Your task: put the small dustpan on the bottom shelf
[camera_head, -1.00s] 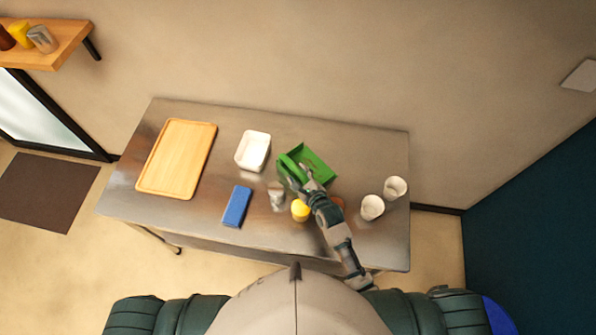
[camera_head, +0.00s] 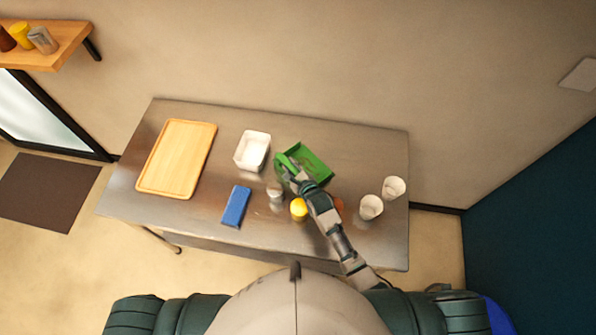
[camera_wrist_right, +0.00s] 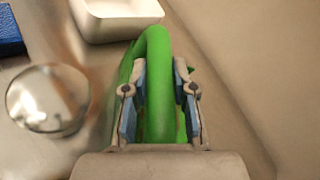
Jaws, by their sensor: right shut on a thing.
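The small green dustpan (camera_head: 315,163) is at the back middle of the metal table, its tray to the right and its handle to the left. My right gripper (camera_head: 292,172) is at the handle. In the right wrist view the gripper (camera_wrist_right: 160,100) is shut on the green handle (camera_wrist_right: 158,75), which lies between its two fingers. The gripper hides part of the handle in the head view. I cannot tell if the dustpan touches the table. The lower part of the table is mostly hidden, and no bottom shelf shows clearly. My left gripper is not in view.
On the table (camera_head: 300,240) are a wooden board (camera_head: 178,160), a white container (camera_head: 252,150), a blue block (camera_head: 236,206), a grey-lidded jar (camera_head: 275,190), a yellow-topped jar (camera_head: 299,208) and two white cups (camera_head: 371,207). A wall shelf (camera_head: 60,45) holds several jars.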

